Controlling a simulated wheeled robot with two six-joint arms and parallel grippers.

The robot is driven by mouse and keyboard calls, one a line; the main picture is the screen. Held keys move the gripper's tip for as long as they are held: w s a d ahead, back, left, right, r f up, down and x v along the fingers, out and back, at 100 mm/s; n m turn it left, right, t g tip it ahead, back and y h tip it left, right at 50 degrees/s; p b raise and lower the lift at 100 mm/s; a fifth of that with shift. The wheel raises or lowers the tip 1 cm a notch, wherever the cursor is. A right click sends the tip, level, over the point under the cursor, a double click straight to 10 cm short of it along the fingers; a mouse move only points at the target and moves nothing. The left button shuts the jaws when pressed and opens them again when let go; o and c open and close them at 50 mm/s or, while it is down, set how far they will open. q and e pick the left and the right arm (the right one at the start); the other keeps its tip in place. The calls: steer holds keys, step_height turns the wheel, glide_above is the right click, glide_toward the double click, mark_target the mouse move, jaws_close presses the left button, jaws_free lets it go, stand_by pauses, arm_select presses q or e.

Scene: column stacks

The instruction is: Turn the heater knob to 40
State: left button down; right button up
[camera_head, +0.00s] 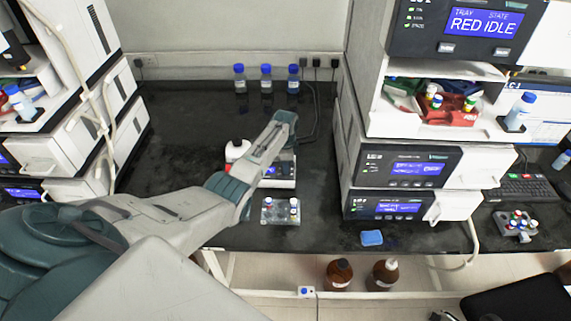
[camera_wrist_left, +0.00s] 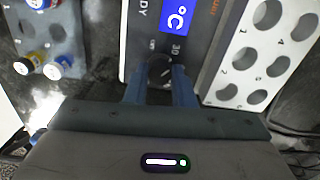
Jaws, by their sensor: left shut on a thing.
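The heater (camera_head: 282,183) is a small white device on the black bench in the head view, partly hidden behind my left arm. In the left wrist view the heater (camera_wrist_left: 196,30) shows a grey panel with a lit blue display (camera_wrist_left: 178,18) reading °C, rotated on its side. A dark round knob (camera_wrist_left: 160,66) sits below the display. My left gripper (camera_wrist_left: 160,88) has its two blue-grey fingers on either side of the knob and is shut on it. In the head view my arm hides the fingertips. The knob's exact setting cannot be read. My right gripper is not in view.
A grey rack with small vials (camera_head: 281,216) stands in front of the heater. A white block with round holes (camera_wrist_left: 262,50) lies beside the knob in the wrist view. Several blue-capped bottles (camera_head: 266,80) stand at the back. Instrument stacks (camera_head: 402,165) flank the bench.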

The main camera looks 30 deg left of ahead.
arm_select(q)
steer(key=m, duration=0.4)
steer(key=shift+w+m, duration=0.1)
steer(key=shift+m, duration=0.2)
steer(key=m, duration=0.5)
steer(key=shift+r, duration=0.1)
steer(key=shift+m, duration=0.3)
steer(key=c, duration=1.2)
jaws_free()
steer(key=shift+c, duration=0.2)
step_height(320, 180, up, 11)
steer(key=b, duration=0.2)
